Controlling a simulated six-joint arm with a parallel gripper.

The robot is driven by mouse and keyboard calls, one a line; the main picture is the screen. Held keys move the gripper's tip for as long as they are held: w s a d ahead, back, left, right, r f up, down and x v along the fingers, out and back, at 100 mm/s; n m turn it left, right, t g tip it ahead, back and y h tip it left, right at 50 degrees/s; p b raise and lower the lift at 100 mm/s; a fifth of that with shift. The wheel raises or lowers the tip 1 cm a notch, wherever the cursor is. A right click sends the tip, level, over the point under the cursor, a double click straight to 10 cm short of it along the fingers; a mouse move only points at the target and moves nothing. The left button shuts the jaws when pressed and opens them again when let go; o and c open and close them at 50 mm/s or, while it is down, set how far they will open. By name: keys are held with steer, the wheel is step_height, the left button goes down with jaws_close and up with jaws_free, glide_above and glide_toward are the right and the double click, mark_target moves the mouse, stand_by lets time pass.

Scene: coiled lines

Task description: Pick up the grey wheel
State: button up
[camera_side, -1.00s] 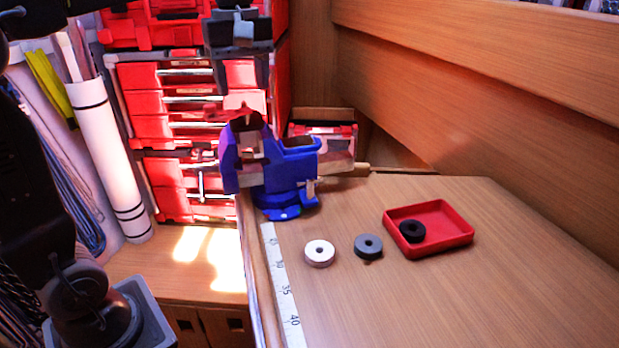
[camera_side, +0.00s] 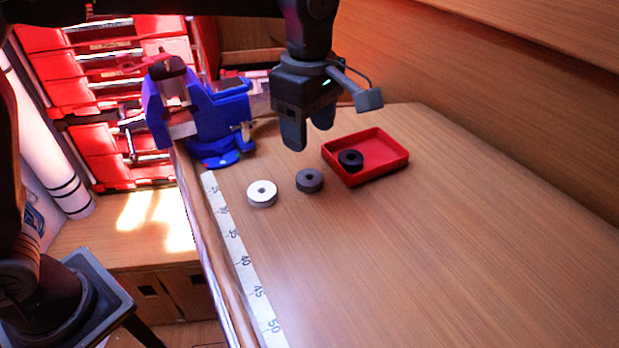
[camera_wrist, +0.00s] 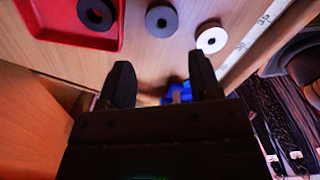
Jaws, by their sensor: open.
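The grey wheel (camera_side: 309,181) lies flat on the wooden bench, between a white wheel (camera_side: 262,194) and a red tray (camera_side: 390,166). In the wrist view the grey wheel (camera_wrist: 161,21) shows at the top, ahead of my fingers and between the tray (camera_wrist: 48,34) and the white wheel (camera_wrist: 212,40). My gripper (camera_side: 308,140) is open and empty, with its fingers pointing down. It is above the bench, apart from the grey wheel and on its far side in the side view. My two fingertips (camera_wrist: 158,72) also show in the wrist view with a clear gap between them.
A black wheel (camera_side: 350,160) lies in the red tray. A blue vise (camera_side: 215,120) stands at the bench's left edge, left of my gripper. A measuring strip (camera_side: 243,262) runs along that edge. The bench right of the tray and in front of the wheels is clear.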

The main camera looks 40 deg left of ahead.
mark_target(306, 175)
step_height(306, 175, down, 9)
steer(key=shift+s+a+r, duration=0.1)
steer(key=shift+s+a, duration=0.05)
stand_by(0.4)
steer(key=c, duration=0.7)
steer(key=shift+r, duration=0.15)
